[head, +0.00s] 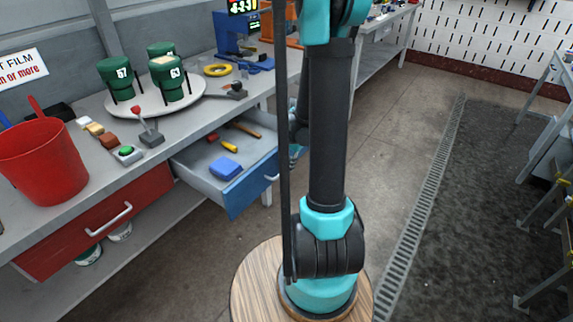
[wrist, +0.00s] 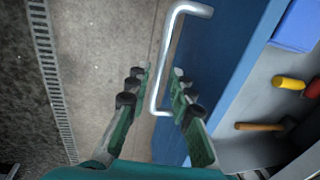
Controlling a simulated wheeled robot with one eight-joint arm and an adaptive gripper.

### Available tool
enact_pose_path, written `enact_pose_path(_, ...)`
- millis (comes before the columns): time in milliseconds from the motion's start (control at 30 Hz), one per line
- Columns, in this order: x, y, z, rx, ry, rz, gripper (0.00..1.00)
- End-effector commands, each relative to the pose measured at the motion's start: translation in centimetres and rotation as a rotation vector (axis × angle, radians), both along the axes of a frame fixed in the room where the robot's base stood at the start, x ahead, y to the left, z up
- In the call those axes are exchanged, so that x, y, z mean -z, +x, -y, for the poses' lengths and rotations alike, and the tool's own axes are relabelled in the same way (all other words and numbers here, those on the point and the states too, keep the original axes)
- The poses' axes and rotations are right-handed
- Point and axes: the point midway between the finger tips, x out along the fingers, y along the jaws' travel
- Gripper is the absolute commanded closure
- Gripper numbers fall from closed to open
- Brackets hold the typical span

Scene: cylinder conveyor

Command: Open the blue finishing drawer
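The blue finishing drawer (head: 250,184) hangs well out from under the bench in the head view, its inside showing. Its silver handle (head: 271,177) shows at the front, and it is large in the wrist view (wrist: 158,75). My gripper (wrist: 159,84) is open there, one finger on each side of the lower part of the handle bar. I see gaps between the fingers and the bar. In the head view my arm hides most of the gripper.
In the drawer lie a blue block (head: 225,168) and yellow- and red-handled tools. A closed red drawer (head: 100,220) is to its left. The bench holds a red bucket (head: 42,160) and a round tray (head: 135,106) with green cups. Floor in front is clear.

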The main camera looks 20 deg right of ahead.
Motion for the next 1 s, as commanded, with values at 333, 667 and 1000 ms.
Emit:
enact_pose_path(333, 0.0, -0.1, 0.0, 0.000, 0.001, -0.001, 0.69)
enact_pose_path(667, -2.8, -0.6, 0.2, 0.001, 0.002, -0.001, 0.69)
enact_pose_path(1000, -8.0, -1.3, 0.9, 0.001, 0.001, -0.001, 0.69)
